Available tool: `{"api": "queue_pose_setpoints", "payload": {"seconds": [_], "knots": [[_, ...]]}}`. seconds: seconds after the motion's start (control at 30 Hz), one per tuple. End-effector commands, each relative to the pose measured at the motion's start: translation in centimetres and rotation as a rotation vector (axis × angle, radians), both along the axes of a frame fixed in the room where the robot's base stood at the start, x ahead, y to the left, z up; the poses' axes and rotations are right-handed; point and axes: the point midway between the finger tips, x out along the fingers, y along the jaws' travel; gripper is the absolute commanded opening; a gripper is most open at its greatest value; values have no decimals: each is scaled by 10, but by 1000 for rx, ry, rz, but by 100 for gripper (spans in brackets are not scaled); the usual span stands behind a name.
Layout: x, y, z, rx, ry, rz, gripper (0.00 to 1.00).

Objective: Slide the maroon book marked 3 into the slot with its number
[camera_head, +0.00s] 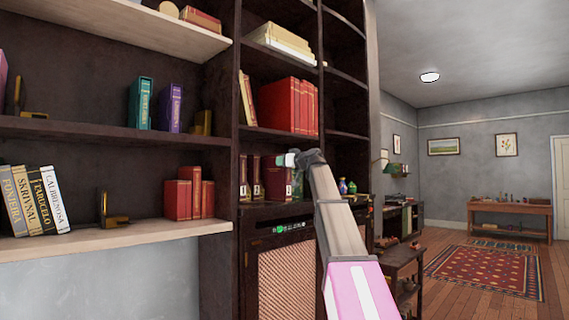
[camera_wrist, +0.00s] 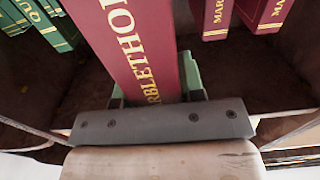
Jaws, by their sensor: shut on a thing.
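In the wrist view a maroon book (camera_wrist: 125,45) with gold lettering on its spine stands between the green fingers of my gripper (camera_wrist: 155,92). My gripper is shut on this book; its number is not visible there. In the head view my gripper (camera_head: 289,159) is at the dark bookcase, at the shelf compartment with dark maroon books. One maroon book (camera_head: 277,184) there has a white label low on its spine, too small to read surely. My arm partly hides the right of this compartment, and I cannot make out the numbered slot.
In the wrist view, green books (camera_wrist: 45,22) stand at upper left and more maroon books (camera_wrist: 213,15) at upper right, with a dark gap on either side of the held book. In the head view, red books (camera_head: 290,105) fill the shelf above and small vases (camera_head: 343,186) stand right of my arm.

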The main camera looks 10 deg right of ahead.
Motion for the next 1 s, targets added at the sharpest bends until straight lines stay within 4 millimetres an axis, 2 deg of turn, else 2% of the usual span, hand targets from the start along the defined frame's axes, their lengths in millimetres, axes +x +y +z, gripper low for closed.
{"api": "queue_pose_setpoints", "payload": {"seconds": [1.0], "knots": [[17,12,1,2,-1,0,0]]}}
